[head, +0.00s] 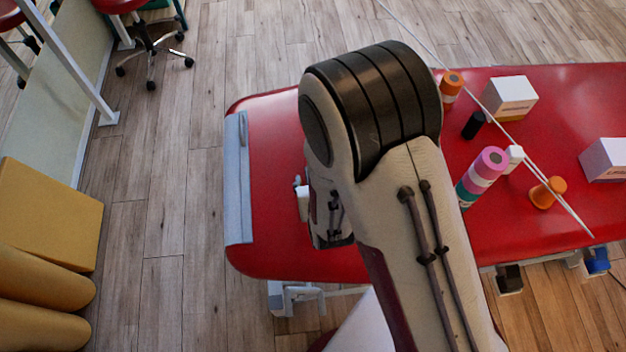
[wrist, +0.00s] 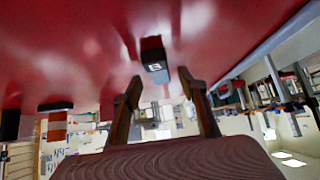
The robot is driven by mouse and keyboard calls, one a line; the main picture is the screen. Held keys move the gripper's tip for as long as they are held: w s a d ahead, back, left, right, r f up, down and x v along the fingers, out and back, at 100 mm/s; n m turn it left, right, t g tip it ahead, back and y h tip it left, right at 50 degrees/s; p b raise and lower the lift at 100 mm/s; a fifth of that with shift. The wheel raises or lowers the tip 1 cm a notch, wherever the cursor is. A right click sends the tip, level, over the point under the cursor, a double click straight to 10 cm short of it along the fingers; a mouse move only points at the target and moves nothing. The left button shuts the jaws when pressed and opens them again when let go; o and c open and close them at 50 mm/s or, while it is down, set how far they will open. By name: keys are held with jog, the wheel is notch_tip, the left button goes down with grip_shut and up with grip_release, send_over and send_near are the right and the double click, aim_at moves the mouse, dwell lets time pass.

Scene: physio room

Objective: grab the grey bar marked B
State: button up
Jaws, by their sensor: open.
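The grey bar marked B (wrist: 156,65) shows in the wrist view on the red surface. It is a small dark block with a white B label and a paler grey face. My gripper (wrist: 160,82) is open, with one finger on each side of the view and nothing held between them. The bar appears just beyond the fingertips, roughly in line with the gap between them; I cannot tell the exact distance.
The red treatment table (head: 270,170) bears a pink-and-teal roll (head: 483,175), orange-topped containers (head: 547,193), a black cylinder (head: 473,125) and white boxes (head: 510,97) on the right. A grey-blue strip (head: 238,180) runs along its left edge. An orange-and-white bottle (wrist: 57,122) stands left in the wrist view.

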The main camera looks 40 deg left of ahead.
jog(key=shift+x, duration=0.8)
jog(key=c, duration=1.2)
